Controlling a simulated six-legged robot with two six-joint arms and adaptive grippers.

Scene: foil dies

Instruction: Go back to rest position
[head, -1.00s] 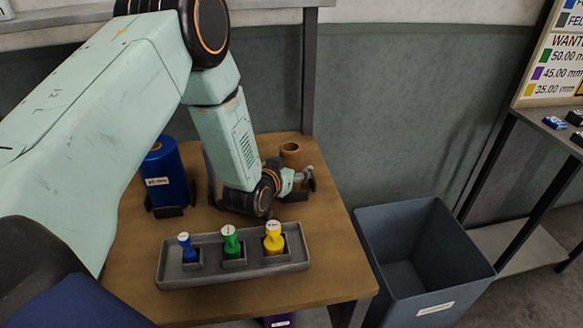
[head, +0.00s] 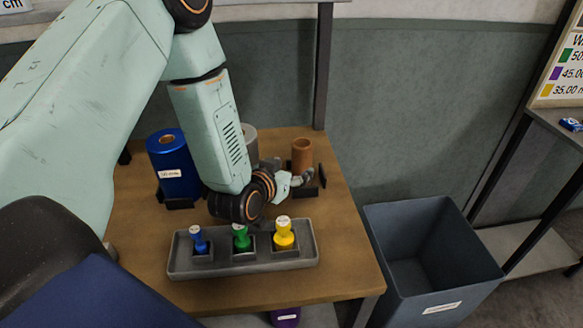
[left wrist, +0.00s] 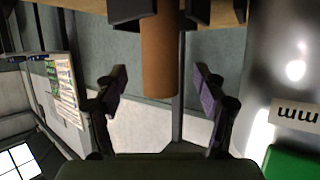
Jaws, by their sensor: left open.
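My left gripper (head: 307,180) is beside and in front of an upright brown tube (head: 302,154) at the back right of the wooden table (head: 330,265). In the left wrist view its two fingers (left wrist: 159,90) are spread apart. The brown tube (left wrist: 159,55) shows beyond and between them, with a clear gap on each side; nothing is held. My left forearm crosses the table and partly hides a grey roll (head: 251,143). My right gripper is not in either view.
A blue roll (head: 175,168) stands at the back left. A grey tray (head: 243,265) holds blue (head: 200,241), green (head: 241,239) and yellow (head: 284,236) dies at the front. A grey bin (head: 435,285) stands right of the table, with a shelf (head: 557,130) beyond.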

